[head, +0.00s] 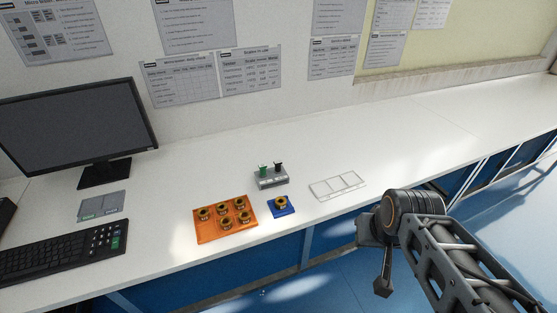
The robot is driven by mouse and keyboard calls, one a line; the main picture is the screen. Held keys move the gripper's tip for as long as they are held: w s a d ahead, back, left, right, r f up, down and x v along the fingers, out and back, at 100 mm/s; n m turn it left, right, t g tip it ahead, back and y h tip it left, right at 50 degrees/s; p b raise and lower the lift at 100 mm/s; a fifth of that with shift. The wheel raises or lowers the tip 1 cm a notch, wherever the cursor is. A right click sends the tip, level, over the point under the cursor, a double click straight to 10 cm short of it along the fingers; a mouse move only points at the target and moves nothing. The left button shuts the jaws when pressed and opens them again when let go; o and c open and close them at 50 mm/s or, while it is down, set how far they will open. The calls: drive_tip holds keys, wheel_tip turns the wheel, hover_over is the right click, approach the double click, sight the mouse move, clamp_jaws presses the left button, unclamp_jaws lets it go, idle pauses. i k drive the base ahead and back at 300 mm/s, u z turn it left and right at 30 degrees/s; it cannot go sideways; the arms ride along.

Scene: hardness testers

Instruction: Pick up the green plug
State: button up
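The green plug (263,171) stands upright in the left part of a small grey holder block (271,183) on the white bench, in the head view. A black plug (279,167) stands beside it on the right in the same block. My arm reaches in from the lower right. My gripper (383,285) hangs in front of the bench edge, below and to the right of the holder block, well apart from the green plug. Its fingers are too small and dark to tell whether they are open or shut.
An orange tray (207,233) with several black-and-gold round pieces and a blue block (284,211) with one lie in front of the holder. A white compartment tray (338,187) lies right. A monitor (80,128) and keyboard (65,247) stand left. The bench's right side is clear.

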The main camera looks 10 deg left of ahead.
sight(263, 174)
drive_tip(key=u, duration=0.5)
drive_tip(key=i, duration=0.85)
drive_tip(key=u, duration=0.8)
